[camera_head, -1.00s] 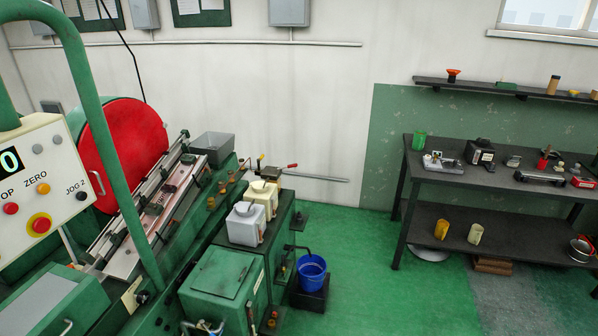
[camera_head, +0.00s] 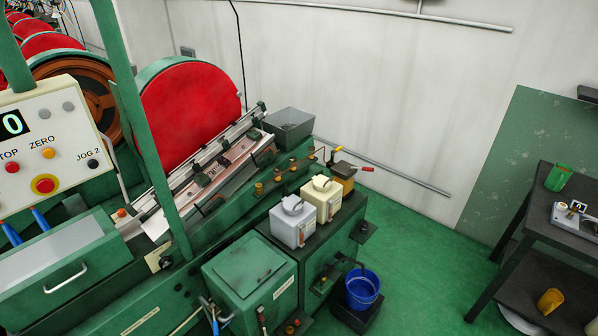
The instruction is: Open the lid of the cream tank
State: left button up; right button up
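The cream tank (camera_head: 330,206) is a small boxy container standing on the green machine's dark top, right of centre. Its raised top (camera_head: 321,184) appears to be in place, but I cannot tell exactly how the lid sits. A similar pale grey tank (camera_head: 290,230) stands in front of it and to its left. An amber tank (camera_head: 344,178) stands behind it to the right, with a darker top and a red-tipped handle.
A blue bucket (camera_head: 362,289) sits on a dark block beside the machine. A green lidded box (camera_head: 252,279) is in front of the tanks. The control panel (camera_head: 45,150) and its green post stand at left. A dark workbench (camera_head: 545,210) is at right, with open green floor between.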

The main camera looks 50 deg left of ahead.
aim_at(320, 182)
jog(key=u, duration=0.95)
jog(key=i, duration=0.85)
jog(key=u, duration=0.95)
